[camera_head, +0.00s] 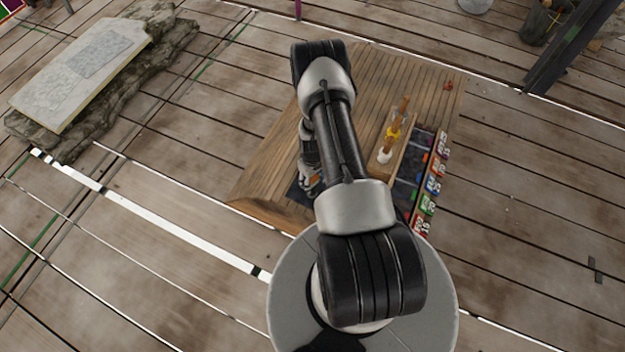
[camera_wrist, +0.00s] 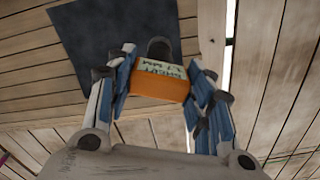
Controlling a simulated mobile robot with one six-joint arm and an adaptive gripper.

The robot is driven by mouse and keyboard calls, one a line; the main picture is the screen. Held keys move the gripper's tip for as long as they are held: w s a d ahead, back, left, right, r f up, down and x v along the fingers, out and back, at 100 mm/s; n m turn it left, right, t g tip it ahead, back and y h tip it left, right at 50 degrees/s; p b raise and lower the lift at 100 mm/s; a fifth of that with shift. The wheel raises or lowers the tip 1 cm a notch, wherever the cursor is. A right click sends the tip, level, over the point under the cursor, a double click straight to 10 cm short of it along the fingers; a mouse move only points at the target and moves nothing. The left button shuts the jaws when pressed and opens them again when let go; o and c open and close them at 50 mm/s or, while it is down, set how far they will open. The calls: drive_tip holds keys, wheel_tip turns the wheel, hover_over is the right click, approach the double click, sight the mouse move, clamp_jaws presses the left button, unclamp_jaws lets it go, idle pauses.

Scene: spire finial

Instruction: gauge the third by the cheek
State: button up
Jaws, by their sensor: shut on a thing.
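In the wrist view my gripper (camera_wrist: 161,70) is shut on an orange block (camera_wrist: 155,90), with one finger at each side of it. A pale label on the block carries dark lettering, too small to read surely. A dark rounded thing (camera_wrist: 159,47) shows just beyond the block; I cannot tell whether they are joined. A dark square mat (camera_wrist: 95,45) lies on the planks beyond. In the head view my gripper (camera_head: 309,182) is low over the wooden table (camera_head: 265,165), partly behind my arm, and the block cannot be made out there.
A dark tray (camera_head: 405,190) with coloured pieces and a row of numbered tags (camera_head: 433,185) lies at the table's right side. A wooden holder (camera_head: 396,148) with upright tools stands beside it. A stone slab (camera_head: 85,65) on rock is at the far left. The table's upper left is clear.

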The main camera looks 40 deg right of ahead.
drive_tip(key=shift+f, duration=0.1)
idle(0.7)
drive_tip(key=shift+f+b, duration=1.65)
drive_tip(key=shift+f, duration=0.55)
drive_tip(key=o, duration=1.2)
drive_tip(key=shift+o, duration=0.2)
